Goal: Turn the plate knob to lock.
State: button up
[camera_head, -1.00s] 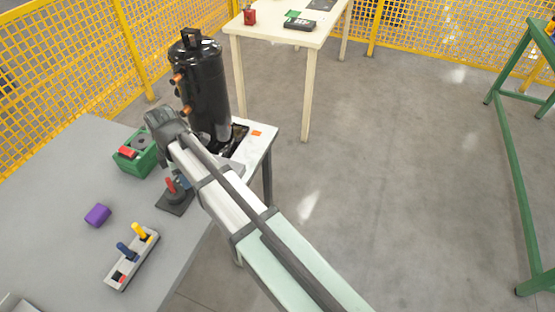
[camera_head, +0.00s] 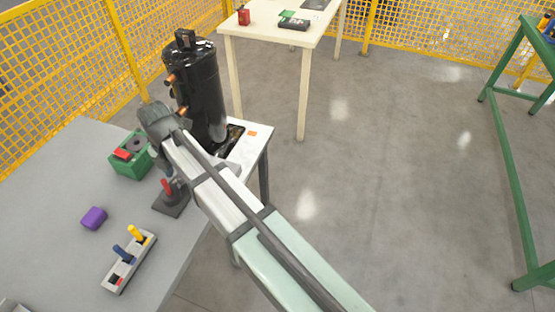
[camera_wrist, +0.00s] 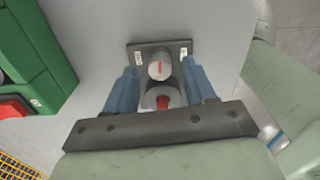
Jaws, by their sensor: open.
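The plate (camera_wrist: 137,60) is dark and rectangular, with a small white label at each end. The knob (camera_wrist: 160,66) on it is round and grey with a red mark. A second grey round part (camera_wrist: 163,97) with a red piece shows just below it. In the head view the plate (camera_head: 180,207) lies on the grey table with the red part (camera_head: 167,187) upright. My gripper (camera_wrist: 159,68) is open, with one blue finger on each side of the knob in the wrist view. Whether a finger touches it, I cannot tell. My wrist partly hides the fingers in the head view.
A green box (camera_head: 127,163) with a red part stands left of the plate. A purple block (camera_head: 93,218) and a grey holder (camera_head: 128,265) with blue and yellow pegs lie nearer. A black compressor (camera_head: 200,95) stands behind.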

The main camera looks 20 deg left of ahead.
notch_tip(320, 180, up, 12)
jog(key=r, duration=0.1)
jog(key=w+d+f+m, duration=0.8)
jog(key=w+d+f, duration=0.1)
jog(key=d, duration=0.2)
jog(key=w+d+f+m, duration=0.9)
jog(key=d, duration=0.3)
jog(key=shift+w+d+f, duration=0.25)
jog(key=shift+w+f, duration=0.05)
jog(key=shift+f, duration=0.1)
dwell(1.0)
dwell(0.4)
